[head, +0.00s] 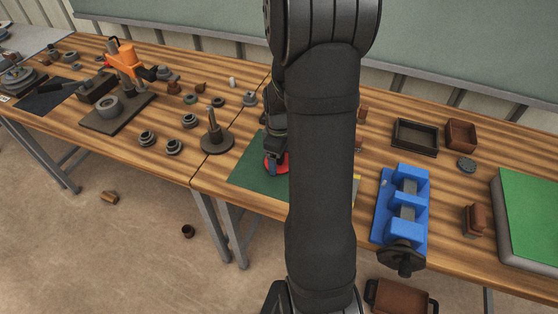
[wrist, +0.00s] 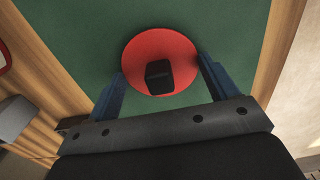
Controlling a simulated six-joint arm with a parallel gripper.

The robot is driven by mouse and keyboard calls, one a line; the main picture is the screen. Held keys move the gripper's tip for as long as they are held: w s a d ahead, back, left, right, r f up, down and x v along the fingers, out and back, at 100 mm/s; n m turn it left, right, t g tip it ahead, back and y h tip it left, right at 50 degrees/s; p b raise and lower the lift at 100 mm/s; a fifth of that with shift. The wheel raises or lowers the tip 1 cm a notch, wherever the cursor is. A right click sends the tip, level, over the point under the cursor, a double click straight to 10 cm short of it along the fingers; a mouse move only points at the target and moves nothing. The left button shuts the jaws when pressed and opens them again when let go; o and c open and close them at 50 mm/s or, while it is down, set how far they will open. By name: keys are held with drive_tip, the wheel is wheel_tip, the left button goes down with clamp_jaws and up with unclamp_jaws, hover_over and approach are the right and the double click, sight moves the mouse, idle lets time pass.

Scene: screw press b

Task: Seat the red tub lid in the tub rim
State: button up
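The red tub lid (wrist: 136,58) is a round red disc with a black block-shaped knob (wrist: 159,77) in its middle. It lies over the green mat in the wrist view. In the head view a part of the lid (head: 269,164) shows beside my arm. My gripper (wrist: 161,65) is open, with its blue fingers spread on either side of the lid, near its edges. Both fingers are clear of the knob. I cannot tell whether they touch the lid's edge. A red and white edge (wrist: 3,58) shows at the far left of the wrist view; I cannot tell whether it is the tub.
The green mat (head: 247,174) lies near the table's front edge. A blue vise (head: 388,208) stands to the right, with brown trays (head: 415,150) behind it. A post on a round base (head: 217,141) stands just left of the mat. My arm hides the table's middle.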

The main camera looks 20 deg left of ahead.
drive_tip(key=c, duration=0.4)
drive_tip(key=shift+o, duration=0.2)
drive_tip(key=shift+r, duration=0.1)
drive_tip(key=shift+r, duration=0.6)
wheel_tip(320, 180, up, 3)
drive_tip(key=shift+f, duration=0.1)
drive_tip(key=d+r, duration=0.6)
drive_tip(key=d, duration=0.5)
drive_tip(key=shift+s+d+r, duration=0.3)
drive_tip(key=shift+d+r, duration=0.05)
drive_tip(key=shift+r, duration=0.05)
